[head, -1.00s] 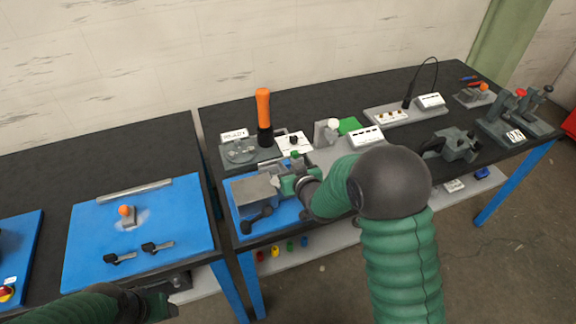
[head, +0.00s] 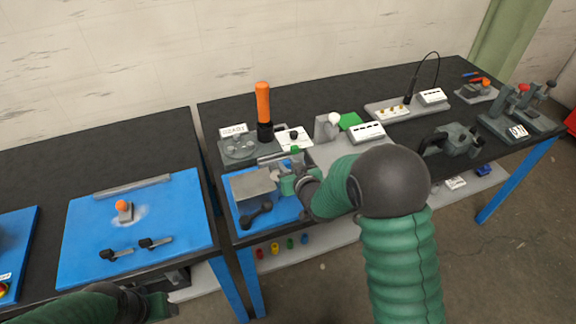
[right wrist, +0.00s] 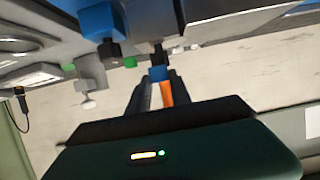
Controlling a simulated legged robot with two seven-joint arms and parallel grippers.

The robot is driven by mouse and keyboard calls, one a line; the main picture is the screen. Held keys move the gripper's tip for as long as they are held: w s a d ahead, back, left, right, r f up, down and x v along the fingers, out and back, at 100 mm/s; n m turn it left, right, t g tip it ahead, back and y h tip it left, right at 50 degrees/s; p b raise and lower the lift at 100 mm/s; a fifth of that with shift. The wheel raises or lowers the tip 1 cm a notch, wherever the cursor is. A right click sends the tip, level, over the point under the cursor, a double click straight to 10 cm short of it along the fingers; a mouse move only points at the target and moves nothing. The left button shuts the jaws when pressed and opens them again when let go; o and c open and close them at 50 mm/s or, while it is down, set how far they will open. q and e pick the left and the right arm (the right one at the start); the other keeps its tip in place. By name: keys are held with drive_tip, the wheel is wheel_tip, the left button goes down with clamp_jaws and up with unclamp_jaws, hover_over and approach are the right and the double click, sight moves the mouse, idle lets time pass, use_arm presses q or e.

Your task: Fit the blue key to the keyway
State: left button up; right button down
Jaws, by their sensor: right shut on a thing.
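My right gripper (head: 288,182) is over the blue mat (head: 286,211) on the middle bench, beside a grey block (head: 254,184). In the right wrist view, my right gripper (right wrist: 158,78) is shut on a small blue piece (right wrist: 158,73), which looks like the blue key. A dark part lies just beyond the fingertips; I cannot tell whether the key touches it. The keyway cannot be made out. My left gripper (head: 160,306) is low at the left, clear of the benches' tops; its jaws are too unclear to judge.
An orange-handled press (head: 263,104) stands behind the mat. A white-knobbed grey fixture (head: 328,127) and a white label block (head: 367,132) stand to the right. A dark lever (head: 256,214) lies at the mat's front. The left bench has a blue mat (head: 90,215).

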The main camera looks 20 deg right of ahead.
drive_tip(key=shift+f+b, duration=1.25)
drive_tip(key=shift+f, duration=0.15)
drive_tip(key=c, duration=1.1)
unclamp_jaws()
drive_tip(key=b+v, duration=1)
drive_tip(key=v, duration=0.6)
drive_tip(key=shift+s, duration=0.4)
drive_tip(key=shift+d+r, duration=0.1)
